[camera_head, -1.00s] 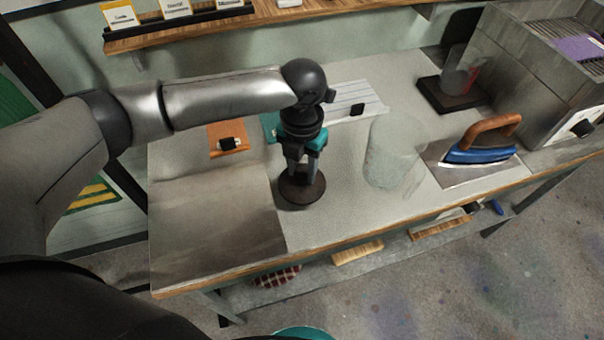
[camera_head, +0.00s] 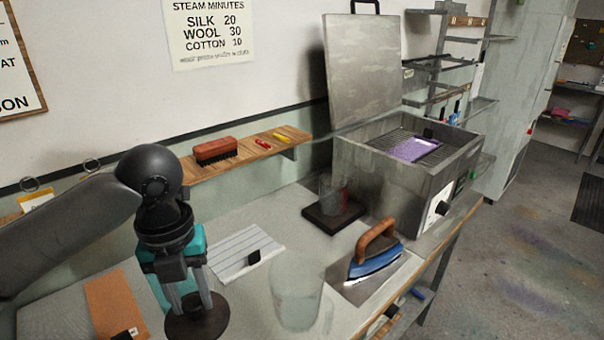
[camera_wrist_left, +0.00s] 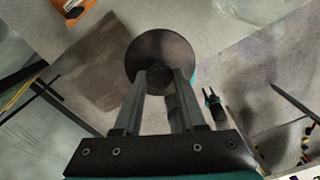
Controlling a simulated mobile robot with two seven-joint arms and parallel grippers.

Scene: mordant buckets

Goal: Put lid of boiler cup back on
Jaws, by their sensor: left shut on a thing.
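A dark round lid (camera_head: 197,322) with a small knob is in my left gripper (camera_head: 188,304), whose fingers are shut on the knob. The lid also fills the space ahead of the fingers in the left wrist view (camera_wrist_left: 160,45). I cannot tell its height above the table. A clear glass vessel (camera_head: 297,295) stands open to the right of the lid, apart from it. A smaller glass cup (camera_head: 334,193) with some red on it stands on a dark square base (camera_head: 318,221) further back. I cannot tell which is the boiler cup.
A blue iron (camera_head: 372,262) with a wooden handle lies right of the glass vessel. A metal steamer box (camera_head: 370,165) with a raised lid stands behind it. A white slatted board (camera_head: 232,253) and an orange mat (camera_head: 112,300) lie on the table.

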